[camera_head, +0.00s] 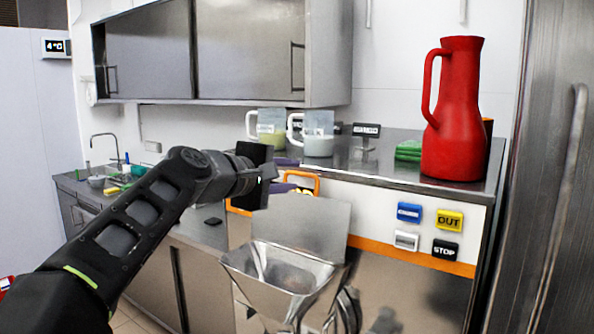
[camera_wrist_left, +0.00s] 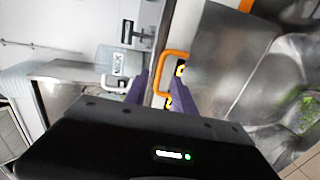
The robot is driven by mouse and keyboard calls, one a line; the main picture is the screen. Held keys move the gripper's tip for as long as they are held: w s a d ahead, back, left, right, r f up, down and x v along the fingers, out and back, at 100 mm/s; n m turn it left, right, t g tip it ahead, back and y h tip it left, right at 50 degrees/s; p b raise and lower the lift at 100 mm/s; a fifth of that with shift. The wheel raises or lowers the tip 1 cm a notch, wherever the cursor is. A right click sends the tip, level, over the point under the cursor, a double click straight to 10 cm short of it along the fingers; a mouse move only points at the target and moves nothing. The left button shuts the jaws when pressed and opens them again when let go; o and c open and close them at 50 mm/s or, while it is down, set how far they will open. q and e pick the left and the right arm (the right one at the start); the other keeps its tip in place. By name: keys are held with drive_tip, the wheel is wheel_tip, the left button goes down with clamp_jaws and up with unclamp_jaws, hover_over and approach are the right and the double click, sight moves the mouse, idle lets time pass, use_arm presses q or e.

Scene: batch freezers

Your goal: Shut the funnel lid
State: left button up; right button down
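The metal funnel (camera_head: 262,290) is on the front of the machine in the head view, with its mouth open. Its flat grey lid (camera_head: 310,226) stands raised at the funnel's back edge. In the left wrist view the lid (camera_wrist_left: 222,62) seems to fill the area right of the fingers. My left gripper (camera_head: 290,175) is above and behind the lid's upper left corner, apart from it as far as I can tell. Its two purple fingers (camera_wrist_left: 162,95) are spread, with nothing visibly clamped between them. My right gripper is not in view.
An orange handle (camera_head: 317,183) is close to my left fingertips; it also shows in the wrist view (camera_wrist_left: 172,54). A red jug (camera_head: 455,125) and measuring jugs (camera_head: 318,135) stand on the machine top. Labelled buttons (camera_head: 449,220) are on the front at right. A wall cabinet (camera_head: 250,50) hangs above.

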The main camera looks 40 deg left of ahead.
sight(301, 175)
use_arm(q)
drive_tip(key=shift+p+x, duration=0.4)
drive_tip(key=shift+x, duration=1.25)
drive_tip(key=shift+c, duration=0.3)
clamp_jaws()
